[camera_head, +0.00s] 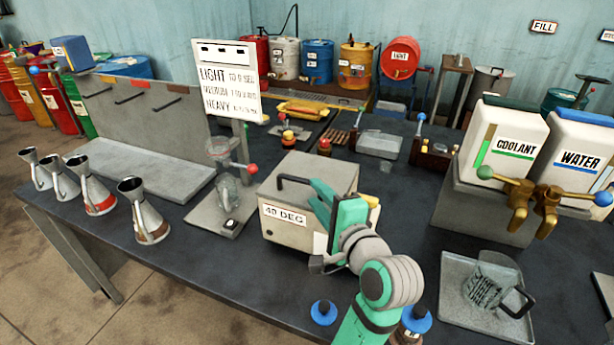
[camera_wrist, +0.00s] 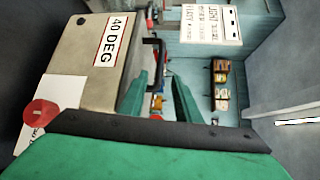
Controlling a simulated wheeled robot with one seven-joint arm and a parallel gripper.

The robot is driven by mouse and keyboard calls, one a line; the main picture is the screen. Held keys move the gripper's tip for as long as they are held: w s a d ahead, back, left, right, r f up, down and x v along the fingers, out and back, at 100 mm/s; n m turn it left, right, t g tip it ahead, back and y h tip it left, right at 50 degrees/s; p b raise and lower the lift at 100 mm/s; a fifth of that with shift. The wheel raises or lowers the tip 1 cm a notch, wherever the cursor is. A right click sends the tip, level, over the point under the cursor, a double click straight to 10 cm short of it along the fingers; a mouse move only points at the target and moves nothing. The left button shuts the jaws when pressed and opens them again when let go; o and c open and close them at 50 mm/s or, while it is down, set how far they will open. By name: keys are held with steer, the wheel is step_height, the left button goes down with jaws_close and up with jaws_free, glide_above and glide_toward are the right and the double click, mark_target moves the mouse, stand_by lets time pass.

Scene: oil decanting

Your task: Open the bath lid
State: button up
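The bath is a beige-grey box (camera_head: 284,233) with a "40 DEG" label, at the middle of the bench. Its lid (camera_head: 330,170) is down and carries a black bar handle (camera_head: 293,181). My gripper (camera_head: 322,200) is over the right part of the bath, its green fingers close to the handle's right end, which they partly hide. In the wrist view the bath (camera_wrist: 75,65) fills the left side. The handle (camera_wrist: 158,50) shows just beyond and between the two spread fingers of my gripper (camera_wrist: 158,90). The gripper is open and empty; whether a finger touches the handle cannot be told.
A glass apparatus on a plate (camera_head: 228,222) stands left of the bath, with several metal jugs (camera_head: 147,212) further left. Coolant (camera_head: 512,143) and water (camera_head: 580,155) containers with brass taps stand right. A glass jug (camera_head: 492,285) sits on a tray there.

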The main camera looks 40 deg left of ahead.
mark_target(301, 182)
steer(key=x, duration=0.5)
steer(key=s+x, duration=0.1)
steer(key=x, duration=0.1)
steer(key=shift+w+a+f, duration=0.1)
steer(key=shift+w+a, duration=0.1)
steer(key=shift+a, duration=0.45)
steer(key=shift+w+a, duration=0.3)
steer(key=shift+a, duration=0.05)
jaws_close()
